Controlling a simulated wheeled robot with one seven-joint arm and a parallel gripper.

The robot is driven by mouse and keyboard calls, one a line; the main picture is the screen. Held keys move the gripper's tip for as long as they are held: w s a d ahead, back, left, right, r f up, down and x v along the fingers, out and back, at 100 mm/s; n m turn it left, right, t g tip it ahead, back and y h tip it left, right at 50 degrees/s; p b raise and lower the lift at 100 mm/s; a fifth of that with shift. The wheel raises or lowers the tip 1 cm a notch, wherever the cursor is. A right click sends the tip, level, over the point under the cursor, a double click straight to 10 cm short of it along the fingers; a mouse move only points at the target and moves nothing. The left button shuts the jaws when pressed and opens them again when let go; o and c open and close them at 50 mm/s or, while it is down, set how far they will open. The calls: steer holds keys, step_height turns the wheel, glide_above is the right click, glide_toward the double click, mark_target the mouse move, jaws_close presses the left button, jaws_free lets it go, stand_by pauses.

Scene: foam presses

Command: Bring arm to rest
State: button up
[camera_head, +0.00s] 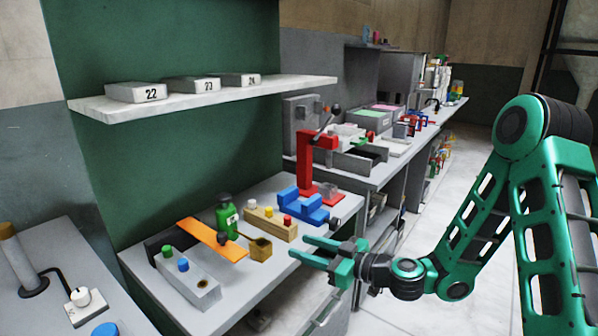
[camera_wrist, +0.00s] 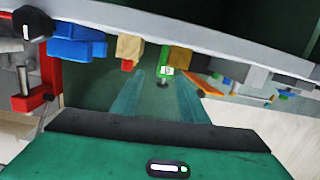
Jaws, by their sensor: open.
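My gripper (camera_head: 318,249) is green and sits at the front edge of the grey workbench (camera_head: 283,268), pointing left in the head view. Its two fingers are apart with nothing between them. In the wrist view my gripper (camera_wrist: 160,95) also shows open, with its green fingers spread. My green arm reaches in from the right of the head view, over the aisle floor. The fingertips are close to a small wooden block (camera_head: 261,249) and a blue stepped block (camera_head: 306,207), but I cannot tell any contact.
On the bench are a green bottle (camera_head: 227,219), an orange strip (camera_head: 212,238), a grey button box (camera_head: 188,278), a wooden button block (camera_head: 270,223) and a red press (camera_head: 307,165). A shelf (camera_head: 290,83) hangs above. The floor (camera_head: 440,210) at right is clear.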

steer(key=s+d+f+m+g+h, duration=0.25)
steer(key=s+d+h, duration=0.3)
steer(key=d, duration=0.55)
steer(key=s+d+f+m+g+h, duration=0.15)
steer(key=s+d+g+h, duration=0.25)
steer(key=s+d, duration=0.5)
steer(key=s+d+r+m+g+h, duration=0.1)
steer(key=s+d+r+m, duration=0.3)
steer(key=s+d+m, duration=0.3)
steer(key=s+d+r+m+g+h, duration=0.2)
steer(key=s+d+r+m, duration=0.3)
steer(key=s+d, duration=0.6)
steer(key=shift+s+m, duration=0.8)
steer(key=shift+m, duration=0.2)
steer(key=shift+h, duration=0.25)
steer(key=shift+w+f, duration=0.2)
steer(key=shift+w, duration=0.45)
